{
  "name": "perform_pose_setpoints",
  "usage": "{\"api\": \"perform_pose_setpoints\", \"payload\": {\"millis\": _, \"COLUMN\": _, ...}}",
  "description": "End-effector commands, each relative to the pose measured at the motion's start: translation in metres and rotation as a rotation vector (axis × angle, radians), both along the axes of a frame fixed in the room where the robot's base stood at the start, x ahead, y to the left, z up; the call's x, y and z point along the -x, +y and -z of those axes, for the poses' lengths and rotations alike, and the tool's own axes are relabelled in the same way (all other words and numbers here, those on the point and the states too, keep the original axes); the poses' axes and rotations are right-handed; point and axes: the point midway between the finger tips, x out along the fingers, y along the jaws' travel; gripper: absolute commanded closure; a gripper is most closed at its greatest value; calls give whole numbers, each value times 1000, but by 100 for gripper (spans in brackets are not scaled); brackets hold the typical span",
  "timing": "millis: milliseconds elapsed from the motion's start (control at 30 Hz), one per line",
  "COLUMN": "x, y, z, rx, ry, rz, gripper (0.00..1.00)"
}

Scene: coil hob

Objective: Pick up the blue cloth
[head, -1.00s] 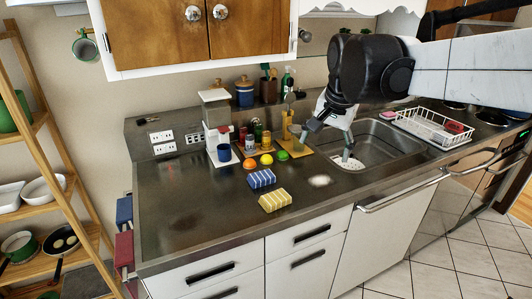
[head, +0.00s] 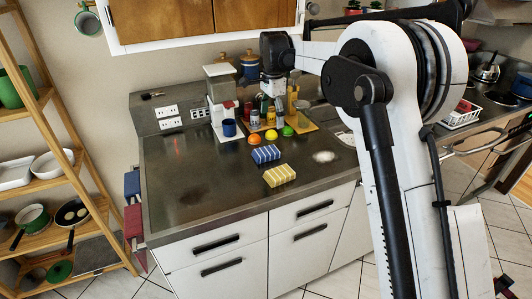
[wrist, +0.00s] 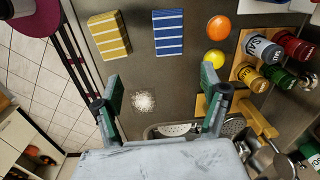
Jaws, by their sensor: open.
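The blue cloth (head: 266,154) is a folded, white-striped block lying flat on the dark counter, just behind the yellow striped cloth (head: 279,175). In the wrist view the blue cloth (wrist: 168,32) lies at the top centre, with the yellow cloth (wrist: 109,35) to its left. My gripper (wrist: 162,92) is open and empty. Its two fingers point toward the cloths, apart from the blue cloth. In the head view my wrist hangs above the bottles at the back of the counter, and the fingers are hard to make out there.
An orange (head: 254,139), a lemon (head: 271,137) and a green fruit (head: 288,131) lie behind the blue cloth. Bottles and jars (wrist: 283,58) stand on a wooden board beyond. A white patch (wrist: 143,100) lies on the counter. The counter's left part is clear.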

Motion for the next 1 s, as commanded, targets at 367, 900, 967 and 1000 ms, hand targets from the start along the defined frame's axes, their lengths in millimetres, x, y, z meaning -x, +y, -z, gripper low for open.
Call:
{"api": "perform_pose_setpoints", "payload": {"millis": 367, "x": -19, "y": 24, "z": 39, "rx": 11, "ry": 44, "rz": 80, "gripper": 24}}
{"api": "perform_pose_setpoints", "payload": {"millis": 900, "x": -19, "y": 24, "z": 117, "rx": 10, "ry": 43, "rz": 80, "gripper": 24}}
{"api": "perform_pose_setpoints", "payload": {"millis": 967, "x": -19, "y": 24, "z": 119, "rx": 10, "ry": 43, "rz": 79, "gripper": 24}}
{"api": "perform_pose_setpoints", "payload": {"millis": 1000, "x": -19, "y": 24, "z": 120, "rx": 10, "ry": 43, "rz": 79, "gripper": 24}}
